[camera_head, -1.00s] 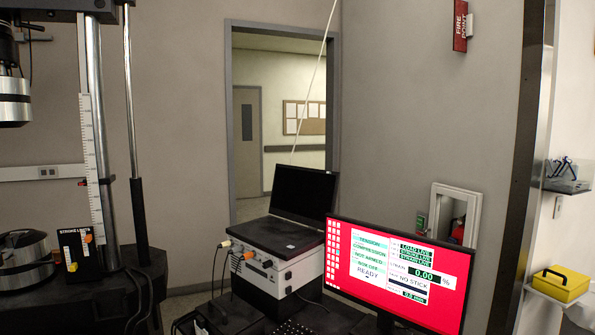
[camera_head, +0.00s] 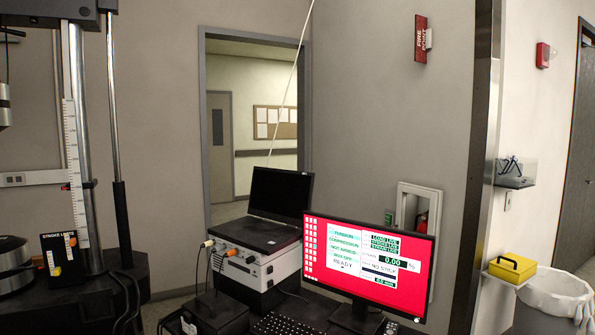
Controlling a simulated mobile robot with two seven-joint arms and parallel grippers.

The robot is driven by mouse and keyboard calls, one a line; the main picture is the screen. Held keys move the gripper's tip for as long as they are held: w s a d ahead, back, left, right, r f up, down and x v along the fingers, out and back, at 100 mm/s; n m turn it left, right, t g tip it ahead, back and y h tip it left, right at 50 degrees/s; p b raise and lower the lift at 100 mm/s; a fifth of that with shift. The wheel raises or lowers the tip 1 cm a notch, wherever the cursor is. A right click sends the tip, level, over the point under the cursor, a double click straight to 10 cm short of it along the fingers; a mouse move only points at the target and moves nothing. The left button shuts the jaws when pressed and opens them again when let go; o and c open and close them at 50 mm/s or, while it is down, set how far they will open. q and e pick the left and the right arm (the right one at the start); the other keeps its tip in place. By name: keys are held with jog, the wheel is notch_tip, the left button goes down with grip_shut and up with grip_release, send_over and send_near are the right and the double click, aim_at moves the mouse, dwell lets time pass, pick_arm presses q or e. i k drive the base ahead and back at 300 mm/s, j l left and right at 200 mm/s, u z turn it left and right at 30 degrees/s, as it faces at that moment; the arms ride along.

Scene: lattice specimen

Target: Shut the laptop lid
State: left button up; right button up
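The laptop (camera_head: 280,193) is black and stands open on top of a white and black instrument box (camera_head: 262,272), left of the monitor. Its lid is up, tilted back a little, with a dark screen. Its base lies flat on the box, and the monitor overlaps the box at the right. Neither of my grippers shows in the head view.
A monitor (camera_head: 368,262) with a red screen stands in front and to the right, with a keyboard (camera_head: 285,325) below it. A testing frame (camera_head: 85,150) stands at the left. A yellow box (camera_head: 512,267) and a bin (camera_head: 555,300) are at the right.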

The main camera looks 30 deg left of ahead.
aim_at(281, 195)
jog(key=z, duration=1.35)
jog(key=i+l+z, duration=0.1)
jog(key=z, duration=0.4)
jog(key=i+l+u, duration=0.1)
jog(key=i, duration=0.55)
jog(key=i+l, duration=0.2)
jog(key=i, duration=0.45)
jog(key=i+j+u, duration=0.1)
jog(key=i+u, duration=0.6)
jog(key=i+l+u, duration=0.1)
jog(key=i+u, duration=0.55)
jog(key=i, duration=0.25)
jog(key=i+u, duration=0.4)
jog(key=i, duration=0.25)
jog(key=i+u, duration=0.3)
jog(key=i, duration=0.2)
jog(key=i+l+u, duration=0.1)
jog(key=i+u, duration=0.2)
jog(key=i, duration=0.15)
jog(key=u, duration=2.2)
